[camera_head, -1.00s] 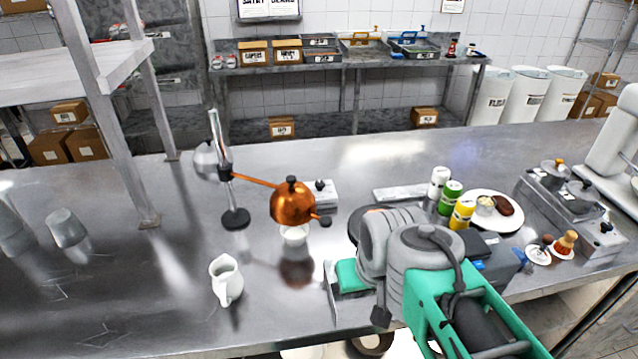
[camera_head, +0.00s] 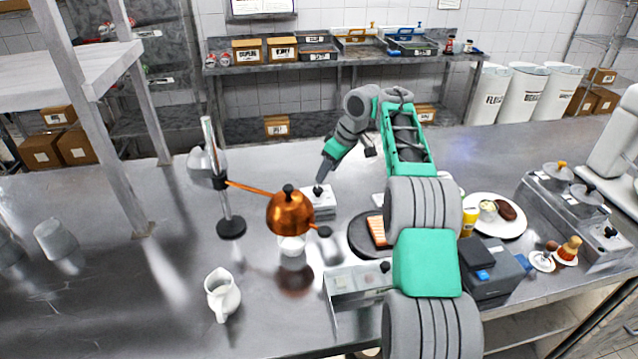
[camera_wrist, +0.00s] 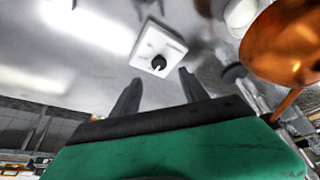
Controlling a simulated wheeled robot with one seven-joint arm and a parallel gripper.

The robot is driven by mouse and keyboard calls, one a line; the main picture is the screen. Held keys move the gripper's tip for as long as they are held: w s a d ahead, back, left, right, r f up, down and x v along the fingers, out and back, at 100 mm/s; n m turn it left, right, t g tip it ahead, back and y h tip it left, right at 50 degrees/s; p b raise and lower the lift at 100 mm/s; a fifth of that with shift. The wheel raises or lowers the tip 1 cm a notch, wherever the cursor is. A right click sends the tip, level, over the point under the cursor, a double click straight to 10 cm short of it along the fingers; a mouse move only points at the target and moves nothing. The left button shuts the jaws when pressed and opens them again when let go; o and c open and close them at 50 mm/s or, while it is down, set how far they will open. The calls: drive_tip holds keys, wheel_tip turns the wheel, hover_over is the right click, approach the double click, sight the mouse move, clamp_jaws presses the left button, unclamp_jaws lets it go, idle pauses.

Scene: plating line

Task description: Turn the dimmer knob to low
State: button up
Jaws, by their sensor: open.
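The dimmer is a small white box with a black round knob (camera_wrist: 159,62) on its top face. In the head view the white box (camera_head: 322,206) stands on the steel counter behind the copper lamp, and its knob (camera_head: 317,190) is right under my gripper tip. My gripper (camera_wrist: 158,88) is open, its two dark fingers pointing at the box in the wrist view. The knob lies between and beyond the fingertips, with no contact visible. The knob's pointer setting is too small to read.
A copper lamp shade (camera_head: 290,213) hangs from a stand just left of the box, close to my gripper; it also shows in the wrist view (camera_wrist: 288,45). A white cup (camera_head: 292,245) is under it. A round dark board (camera_head: 362,234) lies to the right. A white pitcher (camera_head: 223,294) stands at the front left.

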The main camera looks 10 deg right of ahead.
sight(318, 189)
drive_tip(key=b+x, duration=0.2)
drive_tip(key=x, duration=0.6)
drive_tip(key=shift+d+b, duration=0.1)
drive_tip(key=shift+b, duration=0.3)
clamp_jaws()
